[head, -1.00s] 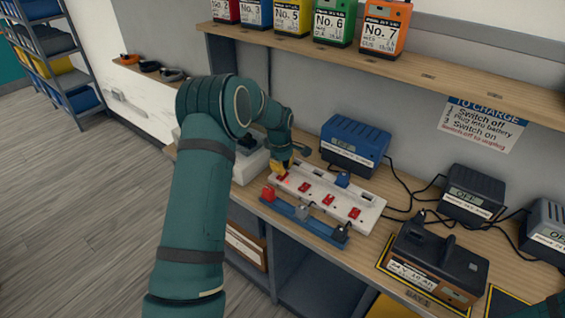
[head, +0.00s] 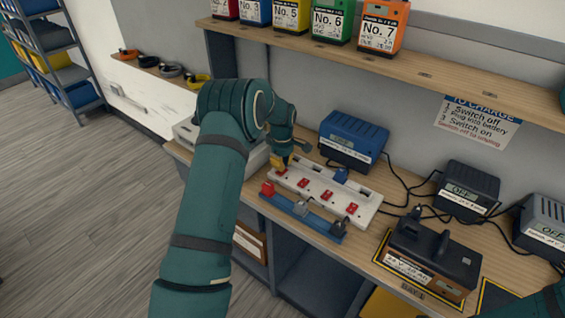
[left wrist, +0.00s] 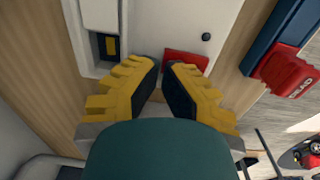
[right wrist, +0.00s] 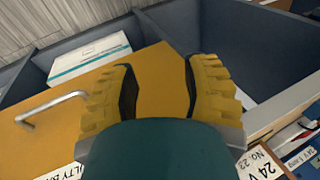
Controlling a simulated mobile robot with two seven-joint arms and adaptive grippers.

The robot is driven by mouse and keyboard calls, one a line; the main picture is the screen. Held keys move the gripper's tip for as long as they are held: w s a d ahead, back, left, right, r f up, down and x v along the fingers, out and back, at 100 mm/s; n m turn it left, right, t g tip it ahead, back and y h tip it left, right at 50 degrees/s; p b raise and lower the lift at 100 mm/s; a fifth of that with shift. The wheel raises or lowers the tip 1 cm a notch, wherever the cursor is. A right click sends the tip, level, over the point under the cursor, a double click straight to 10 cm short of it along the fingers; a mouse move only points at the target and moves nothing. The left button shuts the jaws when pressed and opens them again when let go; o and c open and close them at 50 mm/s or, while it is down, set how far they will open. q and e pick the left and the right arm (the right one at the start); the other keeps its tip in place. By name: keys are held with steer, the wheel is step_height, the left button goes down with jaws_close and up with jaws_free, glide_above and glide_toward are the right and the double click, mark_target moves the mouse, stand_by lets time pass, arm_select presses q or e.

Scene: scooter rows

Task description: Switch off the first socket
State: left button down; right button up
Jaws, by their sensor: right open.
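A white power strip (head: 362,217) with a row of red switches lies on the wooden bench. My left gripper (head: 281,168) is at its left end, by the first switch, which it partly hides. In the left wrist view, a red switch (left wrist: 186,61) sits just beyond the fingertips (left wrist: 161,66), nearer the right finger; I cannot tell whether it is touched. A gap shows between those fingers, with nothing seen held. A socket (left wrist: 107,46) with a dark and yellow inside is left of it. My right gripper (right wrist: 160,68) is open and empty, above a yellow drawer front.
A blue rail (head: 303,216) with a red end block runs along the strip's front. A blue charger (head: 353,141) stands behind it. Dark chargers (head: 467,190), cables and a black battery (head: 433,254) are to the right. A shelf (head: 400,66) hangs above.

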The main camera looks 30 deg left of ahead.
arm_select(q)
steer(key=shift+s+d+f, duration=0.15)
steer(key=shift+f, duration=0.05)
steer(key=shift+r+p, duration=0.45)
steer(key=shift+r, duration=0.25)
